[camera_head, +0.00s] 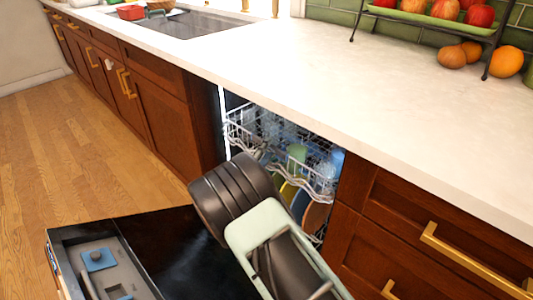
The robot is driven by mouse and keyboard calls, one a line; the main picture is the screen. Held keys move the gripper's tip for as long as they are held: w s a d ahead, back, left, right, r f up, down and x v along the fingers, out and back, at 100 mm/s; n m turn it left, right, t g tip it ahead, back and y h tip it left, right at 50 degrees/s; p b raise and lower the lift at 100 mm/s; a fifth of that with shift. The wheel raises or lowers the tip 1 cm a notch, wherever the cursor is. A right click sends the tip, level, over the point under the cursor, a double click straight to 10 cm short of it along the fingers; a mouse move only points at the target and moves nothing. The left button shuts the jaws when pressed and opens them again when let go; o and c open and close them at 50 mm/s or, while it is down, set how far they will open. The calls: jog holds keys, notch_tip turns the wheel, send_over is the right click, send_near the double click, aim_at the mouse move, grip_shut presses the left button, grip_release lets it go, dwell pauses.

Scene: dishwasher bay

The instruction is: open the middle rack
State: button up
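The dishwasher stands open under the counter, with its door (180,245) folded down in front. A white wire rack (310,172) shows in the upper part of the opening and seems to sit inside the bay. Colored dishes (297,152) show in and around the rack, including green, yellow, blue and orange-brown pieces. My arm, dark and pale green, reaches across the lower middle of the view in front of the opening. My gripper's fingertips cannot be made out, so its opening and any contact with the rack are hidden.
The white counter (330,70) overhangs the bay. Wooden cabinets with gold handles flank it, the right drawer handle (470,262) close to my arm. A fruit stand (440,18) is on the counter. The wooden floor (70,150) at left is clear.

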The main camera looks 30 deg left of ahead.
jog(key=shift+c, duration=0.7)
grip_shut()
